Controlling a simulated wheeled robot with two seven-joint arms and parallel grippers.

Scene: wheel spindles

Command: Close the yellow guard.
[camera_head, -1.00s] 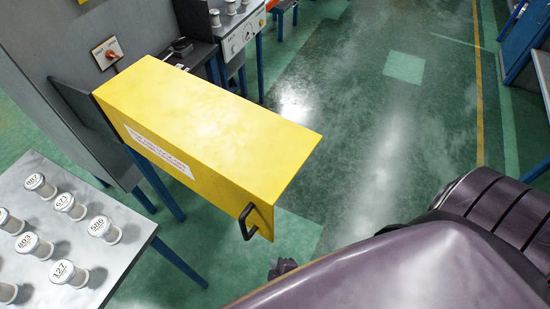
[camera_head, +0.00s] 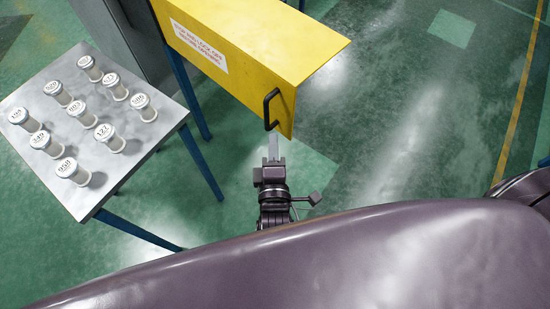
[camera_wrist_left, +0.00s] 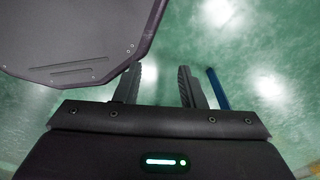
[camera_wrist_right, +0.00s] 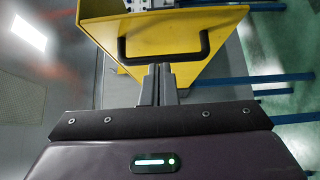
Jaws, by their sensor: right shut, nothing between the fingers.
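The yellow guard (camera_head: 250,45) is a long folded panel with a white label, sticking out from the grey machine at the top of the head view. Its black bar handle (camera_head: 267,108) is on its near end. My right gripper (camera_head: 273,148) is just below the handle in the head view, with fingers together and empty. In the right wrist view the guard (camera_wrist_right: 185,28) and its handle (camera_wrist_right: 205,45) lie just beyond the closed fingertips (camera_wrist_right: 159,68). Contact with the handle cannot be told. My left gripper (camera_wrist_left: 160,72) shows only in its wrist view, open and empty.
A grey metal table (camera_head: 150,135) with several numbered white-capped spindles stands left of the guard. Its blue legs (camera_head: 140,230) reach toward my right gripper's side. Green floor (camera_head: 400,120) right of the guard is clear.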

